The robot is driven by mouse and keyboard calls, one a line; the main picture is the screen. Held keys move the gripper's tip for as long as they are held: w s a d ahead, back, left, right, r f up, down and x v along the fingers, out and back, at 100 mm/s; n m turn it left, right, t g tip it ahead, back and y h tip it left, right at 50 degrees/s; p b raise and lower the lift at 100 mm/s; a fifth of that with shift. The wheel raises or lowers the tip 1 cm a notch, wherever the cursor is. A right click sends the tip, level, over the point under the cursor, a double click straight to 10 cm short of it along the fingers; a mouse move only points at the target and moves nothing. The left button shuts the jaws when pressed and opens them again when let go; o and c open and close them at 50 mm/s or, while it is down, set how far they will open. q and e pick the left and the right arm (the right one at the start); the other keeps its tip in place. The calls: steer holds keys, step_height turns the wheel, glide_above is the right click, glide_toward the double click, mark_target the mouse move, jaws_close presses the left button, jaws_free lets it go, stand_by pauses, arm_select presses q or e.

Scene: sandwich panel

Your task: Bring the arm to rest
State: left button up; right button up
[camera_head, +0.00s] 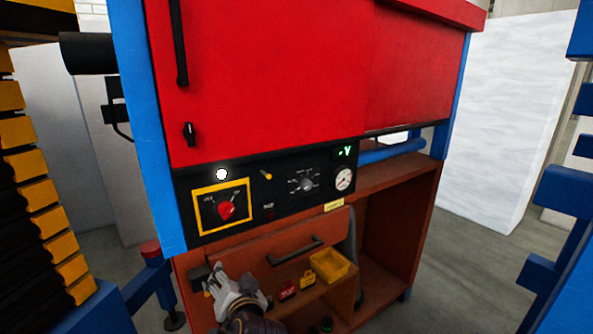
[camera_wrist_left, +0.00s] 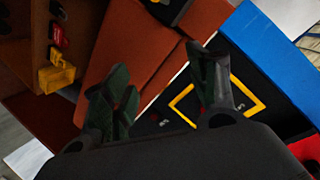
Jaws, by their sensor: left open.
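My left gripper (camera_head: 226,283) is low in the head view, in front of the brown cabinet under the control panel (camera_head: 282,186). In the left wrist view my left gripper (camera_wrist_left: 162,85) has its two fingers spread apart with nothing between them. The panel carries a red rotary switch (camera_head: 227,210) in a yellow frame, a grey knob (camera_head: 306,185) and a round gauge (camera_head: 343,179). The gripper is below the switch and apart from it. My right gripper is in neither view.
A yellow bin (camera_head: 330,265), a red padlock-like item (camera_head: 288,289) and a yellow one (camera_head: 307,280) sit on a cabinet shelf close to the gripper's right. A drawer handle (camera_head: 296,250) juts out above them. Blue posts stand at both sides; grey floor (camera_head: 463,262) is clear at right.

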arm_select(q)
steer(key=s+a+f+g+h, duration=0.3)
steer(key=s+f+g, duration=0.2)
steer(key=s+f, duration=0.55)
steer(key=s+a+f+g+h, duration=0.35)
steer(key=s+f, duration=0.45)
steer(key=f, duration=0.6)
step_height(320, 180, down, 32)
steer(key=s+a+g, duration=0.2)
steer(key=s+a+f, duration=0.3)
steer(key=s+f, duration=0.7)
steer(key=s+a+f, duration=0.3)
steer(key=s+f, duration=0.7)
steer(key=s, duration=0.1)
steer(key=shift+s+a+f+m+g+y, duration=0.25)
steer(key=shift+a+f+m+g+y, duration=0.05)
steer(key=shift+a+g+y, duration=0.05)
steer(key=shift+d, duration=0.1)
